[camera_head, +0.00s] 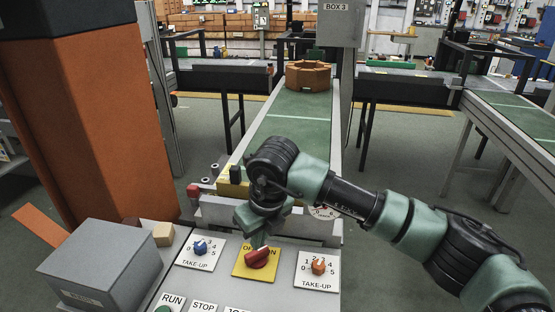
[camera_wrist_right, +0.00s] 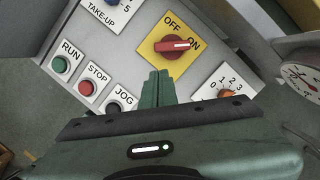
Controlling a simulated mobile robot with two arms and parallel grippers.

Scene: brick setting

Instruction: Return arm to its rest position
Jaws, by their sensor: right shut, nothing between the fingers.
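My right arm reaches in from the right in the head view, and its gripper (camera_head: 259,238) is over the control panel (camera_head: 218,275). In the right wrist view the green fingers (camera_wrist_right: 157,80) are pressed together with nothing between them. They point at the red rotary knob (camera_wrist_right: 176,46) on the yellow OFF/ON plate (camera_wrist_right: 152,47). The knob's handle lies toward the ON side. The knob (camera_head: 257,258) shows just below the fingertips in the head view. The fingers look close to it, but I cannot tell if they touch. My left gripper is in neither view.
Beside the yellow plate are a blue take-up knob (camera_head: 200,247) and an orange one (camera_head: 319,267). RUN (camera_wrist_right: 62,65), STOP (camera_wrist_right: 86,88) and JOG (camera_wrist_right: 113,108) buttons are nearby. A grey box (camera_head: 105,265) stands left. A conveyor (camera_head: 285,125) carries an orange-brown ring (camera_head: 308,76) behind.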

